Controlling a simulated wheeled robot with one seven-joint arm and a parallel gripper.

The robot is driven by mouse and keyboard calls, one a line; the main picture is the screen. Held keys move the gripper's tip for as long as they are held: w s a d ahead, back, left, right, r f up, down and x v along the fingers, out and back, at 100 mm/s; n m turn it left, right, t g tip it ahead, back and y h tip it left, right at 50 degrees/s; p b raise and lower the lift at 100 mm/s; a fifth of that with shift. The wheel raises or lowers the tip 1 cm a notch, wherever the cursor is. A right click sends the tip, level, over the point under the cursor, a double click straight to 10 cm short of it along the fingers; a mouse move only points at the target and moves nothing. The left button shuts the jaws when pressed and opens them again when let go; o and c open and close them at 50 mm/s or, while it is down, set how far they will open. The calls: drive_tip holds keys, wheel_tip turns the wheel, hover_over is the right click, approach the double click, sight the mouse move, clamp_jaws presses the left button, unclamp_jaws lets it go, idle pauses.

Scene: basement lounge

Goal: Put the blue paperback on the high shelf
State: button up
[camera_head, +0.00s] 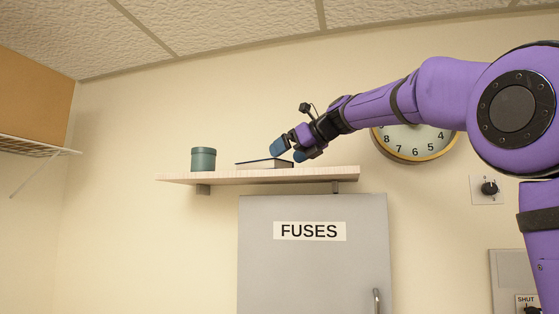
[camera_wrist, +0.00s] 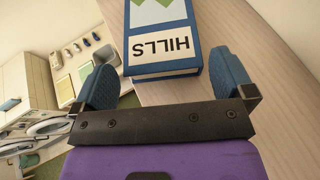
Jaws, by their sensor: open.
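The blue paperback (camera_head: 265,163) lies flat on the high wooden shelf (camera_head: 230,176), right of its middle. In the wrist view the paperback (camera_wrist: 160,45) shows its blue cover and a white label reading "HILLS", and it rests on the pale wood of the shelf (camera_wrist: 235,25). My gripper (camera_head: 288,150) is at the paperback's right end, just above the shelf. In the wrist view its two blue fingers (camera_wrist: 168,82) are spread apart, with the near end of the book lying in front of and partly between them. I cannot tell whether a finger touches the book.
A green lidded canister (camera_head: 203,159) stands on the shelf left of the paperback. A grey fuse cabinet (camera_head: 313,255) is below the shelf. A wall clock (camera_head: 415,142) is behind my arm. A cardboard box (camera_head: 35,60) sits on a wire shelf at far left.

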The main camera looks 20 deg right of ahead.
drive_tip(key=v, duration=0.7)
drive_tip(key=shift+s+d+r, duration=0.1)
drive_tip(key=shift+s, duration=0.1)
idle(1.3)
